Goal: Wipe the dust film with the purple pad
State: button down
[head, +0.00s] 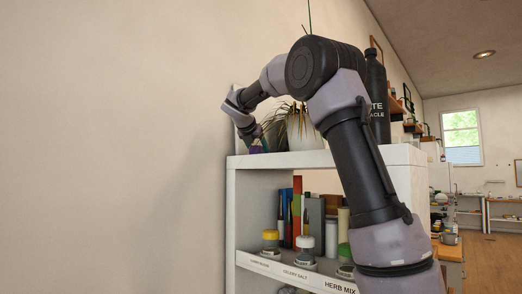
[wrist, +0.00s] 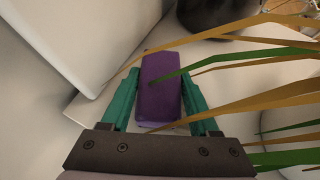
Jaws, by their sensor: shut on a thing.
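The purple pad (wrist: 160,85) is held between the two teal fingers of my gripper (wrist: 161,92) in the wrist view. The pad is over or on the white shelf top (wrist: 88,108); I cannot tell whether it touches. In the head view my gripper (head: 257,140) is at the left end of the shelf top (head: 290,160), close to the wall, and a little of the purple pad (head: 256,149) shows there. I cannot make out the dust film in either view.
A potted plant (head: 302,131) stands right beside my gripper, and its long leaves (wrist: 262,88) cross the wrist view over the right finger. A black bottle (head: 376,100) stands farther right. A white panel (wrist: 85,35) rises on the left. Jars and books fill the shelf below.

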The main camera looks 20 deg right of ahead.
aim_at(252, 147)
jog(key=shift+s+a+f, duration=0.1)
jog(key=shift+s+a, duration=0.45)
jog(key=shift+a, duration=0.2)
jog(key=shift+s+a+f, duration=0.1)
jog(key=shift+s+a, duration=0.4)
jog(key=shift+a, duration=0.25)
jog(key=shift+w+d+r, duration=0.1)
jog(key=shift+w+d, duration=0.4)
jog(key=shift+d, duration=0.25)
jog(key=shift+w+d, duration=0.55)
jog(key=shift+d, duration=0.25)
jog(key=shift+w+d+r, duration=0.1)
jog(key=shift+w+d, duration=0.4)
jog(key=shift+d, duration=0.25)
jog(key=shift+s+a+f, duration=0.1)
jog(key=shift+s+a, duration=0.35)
jog(key=shift+a, duration=0.25)
jog(key=shift+s+a+f, duration=0.1)
jog(key=shift+s+a, duration=0.35)
jog(key=shift+a, duration=0.25)
jog(key=shift+s+a+r, duration=0.1)
jog(key=shift+s+a, duration=0.55)
jog(key=shift+a, duration=0.3)
jog(key=shift+r, duration=0.1)
jog(key=shift+r, duration=0.6)
